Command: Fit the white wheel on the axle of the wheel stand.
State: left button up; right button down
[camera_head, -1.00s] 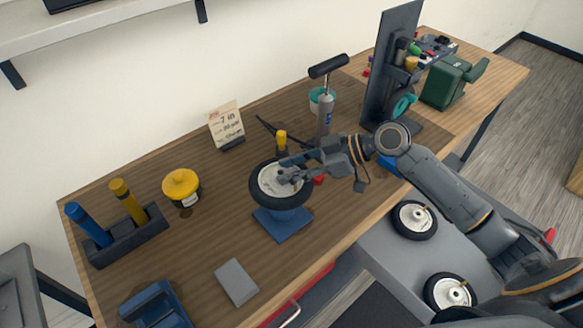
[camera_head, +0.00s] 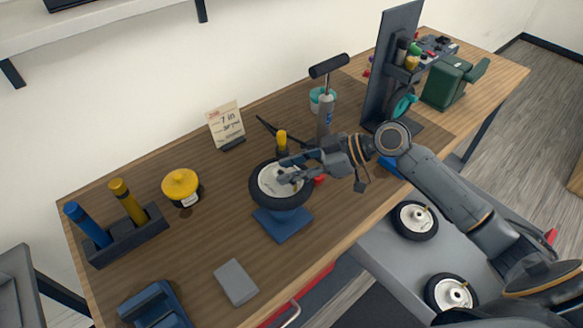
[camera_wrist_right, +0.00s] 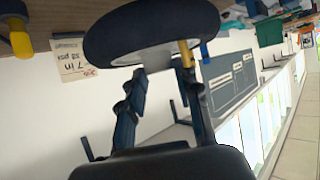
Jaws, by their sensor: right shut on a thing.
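The white wheel (camera_head: 267,184), with a black tyre and a pale hub, lies flat at the top of the blue wheel stand (camera_head: 283,226) on the table. My right gripper (camera_head: 285,172) reaches in from the right and is shut at the wheel's hub. In the right wrist view the wheel (camera_wrist_right: 150,28) is above the fingers of my right gripper (camera_wrist_right: 160,75). The axle is hidden, so I cannot tell whether the wheel is around it. My left gripper is not in view.
A grey block (camera_head: 236,282) lies in front. Two more wheels (camera_head: 414,220) (camera_head: 450,292) lie on a grey surface at the right.

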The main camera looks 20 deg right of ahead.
jog(key=shift+f+b, duration=3.4)
jog(key=shift+f, duration=0.6)
jog(key=c, duration=0.9)
grip_release()
jog(key=shift+o, duration=0.2)
jog(key=v, duration=1.2)
